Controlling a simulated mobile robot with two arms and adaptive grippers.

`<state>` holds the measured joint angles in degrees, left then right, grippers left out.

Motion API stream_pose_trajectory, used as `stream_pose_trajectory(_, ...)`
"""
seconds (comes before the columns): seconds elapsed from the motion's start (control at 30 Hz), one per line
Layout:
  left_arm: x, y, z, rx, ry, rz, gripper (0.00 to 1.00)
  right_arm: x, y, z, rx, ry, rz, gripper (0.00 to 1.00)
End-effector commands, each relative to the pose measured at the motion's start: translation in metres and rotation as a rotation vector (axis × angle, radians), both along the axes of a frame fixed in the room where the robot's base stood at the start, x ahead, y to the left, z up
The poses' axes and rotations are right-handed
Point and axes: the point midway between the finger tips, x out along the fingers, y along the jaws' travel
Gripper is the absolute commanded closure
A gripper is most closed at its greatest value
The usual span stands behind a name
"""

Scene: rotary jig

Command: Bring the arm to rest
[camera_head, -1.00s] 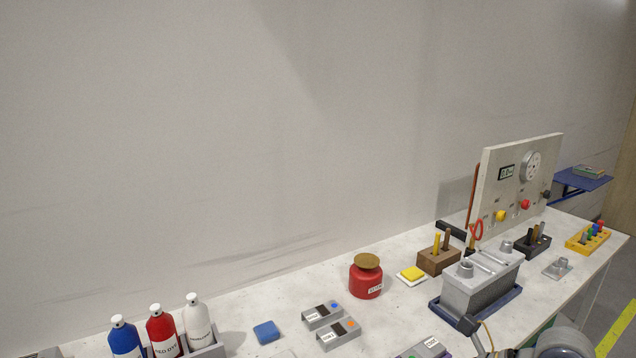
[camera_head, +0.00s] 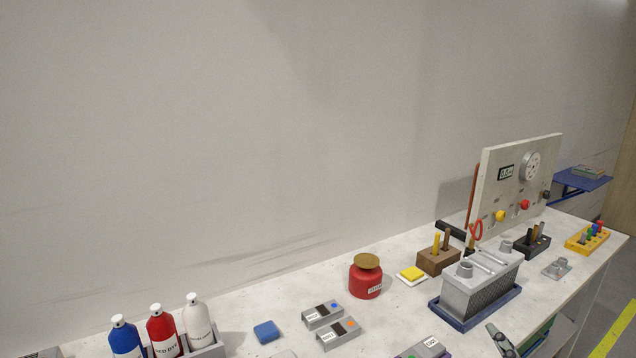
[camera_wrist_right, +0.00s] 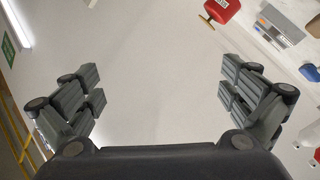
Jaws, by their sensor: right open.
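My right gripper (camera_wrist_right: 160,88) shows in the right wrist view. Its two grey fingers are spread wide apart, with only pale wall or floor surface between them and nothing held. In the head view the large grey links of my arm no longer show at the lower right. A small grey-green part (camera_head: 500,340) shows at the front edge of the bench there; I cannot tell whether it is a finger of mine. My left gripper is in neither view.
The white bench (camera_head: 395,310) carries a red jar (camera_head: 365,280), also in the wrist view (camera_wrist_right: 222,10), grey labelled boxes (camera_head: 338,332), a grey ribbed block on a blue tray (camera_head: 480,285), a wooden tool block (camera_head: 438,262), an upright panel (camera_head: 515,185) and bottles (camera_head: 162,330).

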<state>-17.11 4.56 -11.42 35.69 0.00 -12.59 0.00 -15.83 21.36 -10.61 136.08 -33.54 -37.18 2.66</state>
Motion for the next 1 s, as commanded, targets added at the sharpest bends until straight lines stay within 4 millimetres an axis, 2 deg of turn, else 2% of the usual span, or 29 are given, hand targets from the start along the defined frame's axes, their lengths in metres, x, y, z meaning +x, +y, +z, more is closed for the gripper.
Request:
stream_pose_trajectory(0.03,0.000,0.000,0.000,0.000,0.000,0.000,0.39,-0.012,-0.008,-0.034,0.085,0.121,-0.054,0.00)
stream_pose_trajectory(0.1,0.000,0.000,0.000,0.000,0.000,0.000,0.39,-0.034,-0.015,-0.079,0.187,0.295,-0.125,0.00)
stream_pose_trajectory(0.23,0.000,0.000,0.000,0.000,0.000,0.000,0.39,-0.087,-0.011,-0.150,0.339,0.597,-0.217,0.00)
stream_pose_trajectory(0.3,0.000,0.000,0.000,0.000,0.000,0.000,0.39,-0.115,-0.004,-0.176,0.398,0.731,-0.246,0.00)
stream_pose_trajectory(0.4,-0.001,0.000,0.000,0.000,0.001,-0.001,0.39,-0.154,0.008,-0.204,0.463,0.899,-0.276,0.00)
stream_pose_trajectory(0.6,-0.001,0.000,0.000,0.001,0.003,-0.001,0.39,-0.228,0.036,-0.236,0.562,1.194,-0.300,0.00)
stream_pose_trajectory(0.63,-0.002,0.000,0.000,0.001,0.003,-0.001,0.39,-0.235,0.040,-0.241,0.569,1.226,-0.302,0.00)
stream_pose_trajectory(0.7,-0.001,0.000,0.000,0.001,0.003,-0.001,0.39,-0.226,0.038,-0.261,0.559,1.221,-0.304,0.00)
stream_pose_trajectory(0.87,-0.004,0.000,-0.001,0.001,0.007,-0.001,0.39,-0.218,0.039,-0.307,0.554,1.238,-0.309,0.00)
stream_pose_trajectory(1.0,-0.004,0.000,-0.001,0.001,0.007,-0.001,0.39,-0.215,0.040,-0.356,0.549,1.256,-0.313,0.00)
